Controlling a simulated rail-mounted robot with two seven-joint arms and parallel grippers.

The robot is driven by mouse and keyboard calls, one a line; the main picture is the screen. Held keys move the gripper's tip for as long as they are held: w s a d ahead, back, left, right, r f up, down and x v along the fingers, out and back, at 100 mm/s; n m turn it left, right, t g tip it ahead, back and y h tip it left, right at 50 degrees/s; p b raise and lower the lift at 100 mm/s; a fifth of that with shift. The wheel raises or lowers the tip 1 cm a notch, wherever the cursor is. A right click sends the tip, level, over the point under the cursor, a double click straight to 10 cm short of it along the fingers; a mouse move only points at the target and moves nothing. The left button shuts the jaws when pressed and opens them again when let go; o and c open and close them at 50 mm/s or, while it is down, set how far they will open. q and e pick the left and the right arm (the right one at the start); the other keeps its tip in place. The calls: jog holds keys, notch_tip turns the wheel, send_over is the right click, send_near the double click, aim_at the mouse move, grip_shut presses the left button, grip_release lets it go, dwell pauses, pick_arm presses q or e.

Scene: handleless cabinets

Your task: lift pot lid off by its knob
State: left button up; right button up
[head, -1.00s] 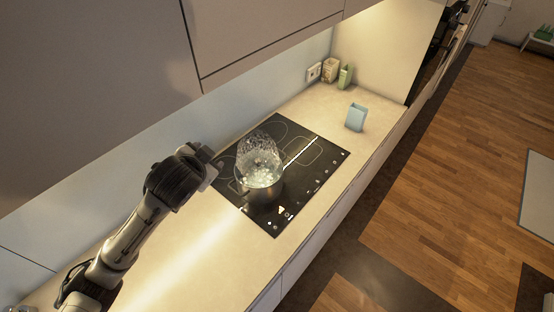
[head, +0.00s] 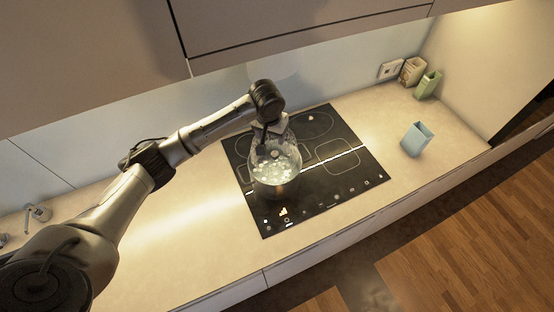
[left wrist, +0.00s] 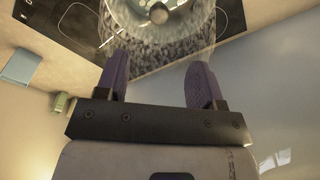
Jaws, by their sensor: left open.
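The pot (head: 274,187) stands on the black cooktop, with whitish bubbles or steam showing at its top. Its see-through lid is hard to make out in the head view. In the left wrist view the glass lid (left wrist: 183,10) shows at the top edge, with a round grey knob (left wrist: 158,15) in its middle. My left gripper (left wrist: 160,62) is open and empty; its two fingers are apart, pointing toward the lid, and the knob lies beyond the fingertips. In the head view the left gripper (head: 268,133) is just above and behind the pot, partly hidden by steam.
The cooktop (head: 350,190) is set into a beige counter (head: 190,235). A light blue open container (head: 416,140) stands right of it. A green container (head: 428,84) and a patterned one (head: 412,71) stand in the back corner. Upper cabinets (head: 310,28) overhang the back.

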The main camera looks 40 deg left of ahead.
pick_arm(q)
send_over(275, 153)
jog(key=s, duration=0.1)
jog(key=f, duration=0.7)
jog(key=shift+d, duration=0.25)
jog(key=shift+f, duration=0.75)
jog(key=f, duration=0.1)
jog(key=f+p, duration=0.1)
jog(key=f, duration=0.1)
jog(key=shift+w+a+f, duration=0.2)
jog(key=shift+w+f, duration=0.2)
jog(key=shift+f, duration=0.65)
pick_arm(e)
jog(key=shift+w+d+r, duration=0.15)
jog(key=shift+w+r, duration=0.25)
jog(key=shift+r, duration=0.4)
pick_arm(q)
jog(key=shift+c, duration=0.4)
jog(key=shift+r, duration=0.1)
grip_shut()
pick_arm(e)
jog(key=shift+d, duration=0.15)
